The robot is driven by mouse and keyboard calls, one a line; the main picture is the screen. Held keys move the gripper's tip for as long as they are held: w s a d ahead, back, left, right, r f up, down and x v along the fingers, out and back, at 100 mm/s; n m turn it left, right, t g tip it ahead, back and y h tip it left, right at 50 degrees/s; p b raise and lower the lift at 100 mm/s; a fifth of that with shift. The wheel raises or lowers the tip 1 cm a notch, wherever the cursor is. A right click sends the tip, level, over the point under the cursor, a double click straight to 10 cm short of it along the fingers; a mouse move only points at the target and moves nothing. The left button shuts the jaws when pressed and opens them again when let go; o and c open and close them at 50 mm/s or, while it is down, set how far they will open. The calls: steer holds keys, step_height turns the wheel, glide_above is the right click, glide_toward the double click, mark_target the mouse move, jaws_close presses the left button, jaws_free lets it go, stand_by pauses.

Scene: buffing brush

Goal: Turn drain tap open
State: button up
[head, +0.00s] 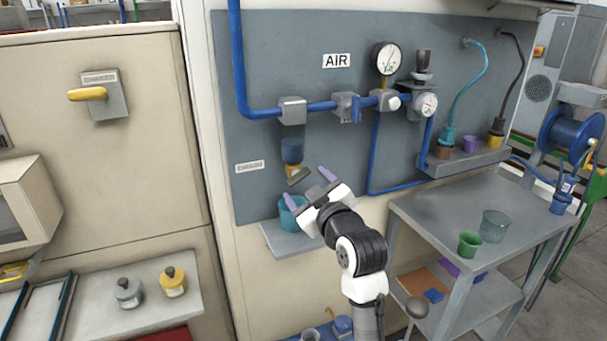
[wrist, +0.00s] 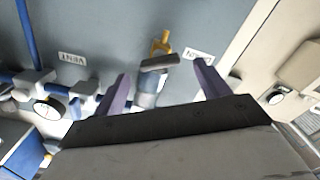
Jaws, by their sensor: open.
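In the wrist view, the yellow tap (wrist: 161,42) and the grey handle (wrist: 160,63) lie between the fingertips (wrist: 162,70), with space on both sides. The fingers do not appear to touch the handle. A teal bucket (head: 291,218) stands below the tap, partly hidden by my gripper.
The bucket stands on a small wall shelf (head: 283,243). Blue air pipes (head: 257,114) and gauges (head: 387,58) run above. A metal bench (head: 440,213) with a green cup (head: 469,244) and a clear cup (head: 494,226) is at the right. A yellow lever (head: 88,94) is on the left wall.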

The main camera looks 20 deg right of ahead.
mark_target(298, 176)
steer(key=shift+w+p, duration=0.35)
steer(key=shift+w, duration=1.1)
steer(key=shift+c, duration=0.3)
steer(key=c, duration=0.9)
